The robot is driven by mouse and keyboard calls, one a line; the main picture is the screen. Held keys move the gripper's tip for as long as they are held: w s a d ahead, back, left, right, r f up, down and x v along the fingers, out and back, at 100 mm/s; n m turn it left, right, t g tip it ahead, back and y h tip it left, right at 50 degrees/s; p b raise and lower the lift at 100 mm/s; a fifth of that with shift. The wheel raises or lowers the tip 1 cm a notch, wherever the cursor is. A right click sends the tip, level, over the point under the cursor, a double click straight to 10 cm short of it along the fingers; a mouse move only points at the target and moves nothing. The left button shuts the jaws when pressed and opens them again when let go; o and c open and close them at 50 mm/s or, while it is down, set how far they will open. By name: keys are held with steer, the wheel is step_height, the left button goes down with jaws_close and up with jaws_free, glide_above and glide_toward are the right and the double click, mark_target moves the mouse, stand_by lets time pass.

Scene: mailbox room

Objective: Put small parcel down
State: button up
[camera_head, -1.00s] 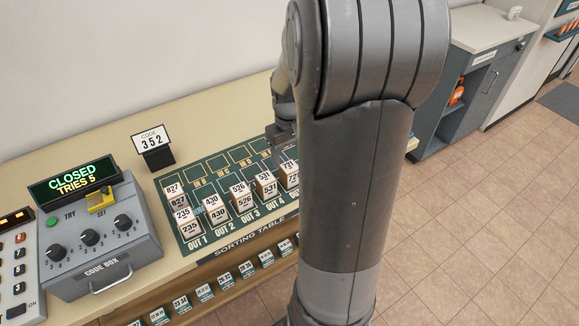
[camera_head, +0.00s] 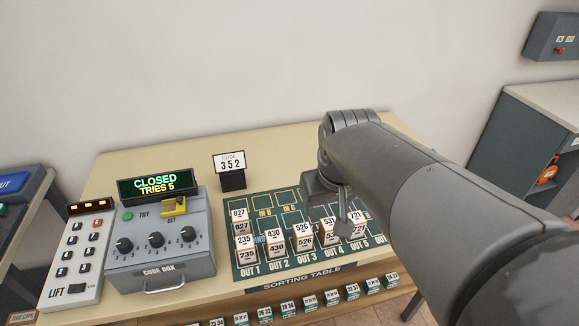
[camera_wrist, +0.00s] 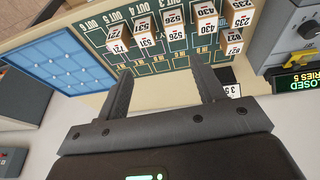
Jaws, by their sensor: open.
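Several small white-and-brown parcels with number labels stand in a row on the green sorting mat (camera_head: 284,193). They include the 235 parcel (camera_head: 246,248), the 430 parcel (camera_head: 275,242), the 526 parcel (camera_head: 303,237), and the 827 parcel (camera_head: 240,221) behind 235. The 531 and 721 parcels are partly covered by my gripper (camera_head: 342,212) in the head view; the wrist view shows the 531 parcel (camera_wrist: 144,40) and the 721 parcel (camera_wrist: 116,43) clearly. In the wrist view my gripper (camera_wrist: 159,68) is open, with nothing between its fingers. Which parcel is the task's is unclear.
The code box (camera_head: 160,245) reads "CLOSED TRIES 5". A keypad with a LIFT label (camera_head: 77,252) is at left. A blue gridded panel (camera_wrist: 62,68) lies beside the mat. A grey cabinet (camera_head: 530,140) is at right.

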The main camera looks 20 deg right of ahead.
steer(key=s+a+r+t, duration=0.1)
steer(key=s+a, duration=0.3)
steer(key=s, duration=0.1)
steer(key=shift+s+t+y, duration=0.3)
steer(key=shift+t+y, duration=0.1)
